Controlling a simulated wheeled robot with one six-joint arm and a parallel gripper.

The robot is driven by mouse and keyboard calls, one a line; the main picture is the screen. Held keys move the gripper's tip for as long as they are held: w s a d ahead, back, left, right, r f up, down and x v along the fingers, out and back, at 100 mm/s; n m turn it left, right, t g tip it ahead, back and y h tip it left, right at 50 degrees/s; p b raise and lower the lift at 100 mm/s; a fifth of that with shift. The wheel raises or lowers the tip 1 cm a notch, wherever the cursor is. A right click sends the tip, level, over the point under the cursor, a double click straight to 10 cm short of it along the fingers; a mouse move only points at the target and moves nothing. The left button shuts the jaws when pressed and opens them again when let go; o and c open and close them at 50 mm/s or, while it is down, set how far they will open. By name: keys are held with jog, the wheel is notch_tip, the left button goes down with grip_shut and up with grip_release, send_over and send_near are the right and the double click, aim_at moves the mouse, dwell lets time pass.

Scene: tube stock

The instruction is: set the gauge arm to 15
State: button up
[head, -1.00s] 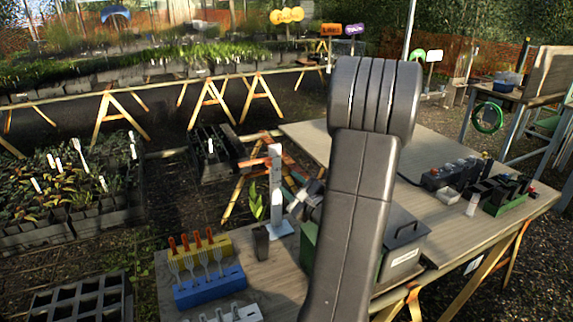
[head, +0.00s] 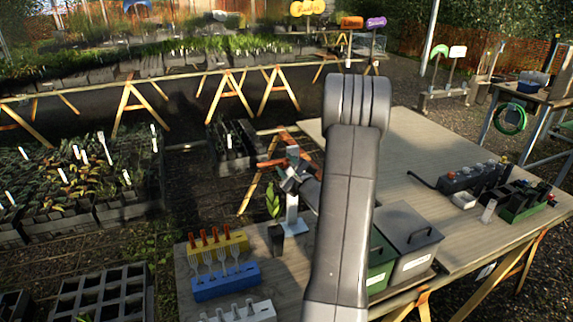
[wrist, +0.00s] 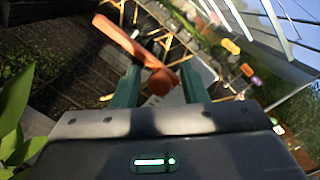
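The gauge (head: 292,214) is a pale upright post on a small white base on the bench, seen left of my arm in the head view. Its orange arm (head: 270,163) appears to reach left from the post, against similar orange trestle legs. My gripper (head: 291,184) is at the post, below the orange part. In the wrist view the orange arm (wrist: 122,40) slopes down to a rounded end between the two green fingertips of my gripper (wrist: 160,85). The fingers stand apart, with gaps beside that end. No scale marks or reading can be made out.
A green-leaved plant (head: 272,200) stands just left of the post. A blue-and-yellow fork rack (head: 226,288) is at the bench's front left. Lidded boxes (head: 409,240) sit right of my arm. The bench (head: 395,150) is clear behind it.

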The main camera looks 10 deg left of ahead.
grip_shut()
notch_tip(320, 180, down, 5)
jog(key=b, duration=0.6)
jog(key=shift+f, duration=0.1)
grip_release()
jog(key=b+v, duration=0.3)
jog(key=v, duration=1.1)
